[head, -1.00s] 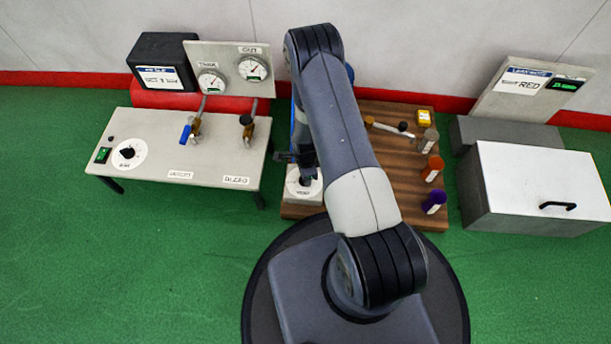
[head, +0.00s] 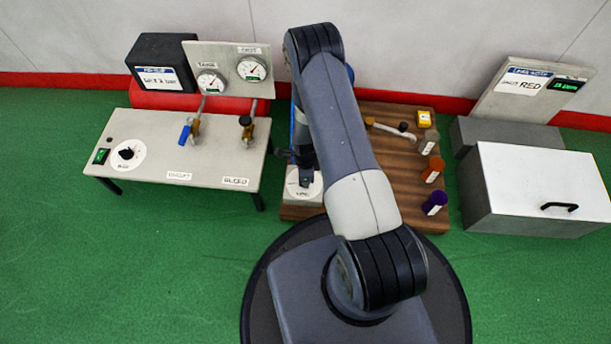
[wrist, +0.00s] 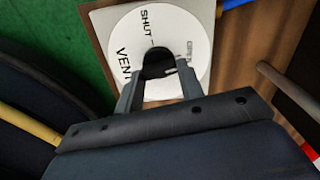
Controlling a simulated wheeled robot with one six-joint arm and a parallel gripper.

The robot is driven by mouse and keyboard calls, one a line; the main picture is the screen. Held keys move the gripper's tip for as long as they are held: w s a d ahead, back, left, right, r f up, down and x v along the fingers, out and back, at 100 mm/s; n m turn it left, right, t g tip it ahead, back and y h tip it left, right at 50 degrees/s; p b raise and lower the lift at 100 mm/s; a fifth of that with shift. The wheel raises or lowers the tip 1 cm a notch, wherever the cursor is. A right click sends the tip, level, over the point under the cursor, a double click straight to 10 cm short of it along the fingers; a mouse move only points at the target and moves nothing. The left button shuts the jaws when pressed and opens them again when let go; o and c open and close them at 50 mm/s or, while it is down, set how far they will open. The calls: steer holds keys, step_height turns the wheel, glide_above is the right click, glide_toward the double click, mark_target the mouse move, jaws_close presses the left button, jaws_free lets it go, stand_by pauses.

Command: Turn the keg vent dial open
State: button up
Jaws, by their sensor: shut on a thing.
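The keg vent dial (wrist: 126,43) is a white disc lettered SHUT, OPEN and VENT, with a black knob (wrist: 158,60) at its middle. In the wrist view my gripper (wrist: 159,72) has one finger on each side of the knob and is shut on it. A short pale mark shows near the knob's right side; I cannot tell exactly where the knob points. In the head view the dial (head: 312,193) sits on a pale block at the wooden board's left edge. My gripper (head: 304,181) reaches down over it and hides the knob.
The wooden board (head: 388,190) carries several coloured vials and a yellow item on its right. A grey bench (head: 215,160) with its own dial, valves and gauges stands to the left. A white-lidded box (head: 540,180) stands to the right. My arm hides part of the board.

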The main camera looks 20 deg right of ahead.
steer(key=o, duration=1)
step_height(320, 180, up, 11)
steer(key=p, duration=0.4)
steer(key=shift+f, duration=0.1)
steer(key=shift+f, duration=0.1)
step_height(320, 180, down, 11)
steer(key=b, duration=0.4)
steer(key=shift+r, duration=0.2)
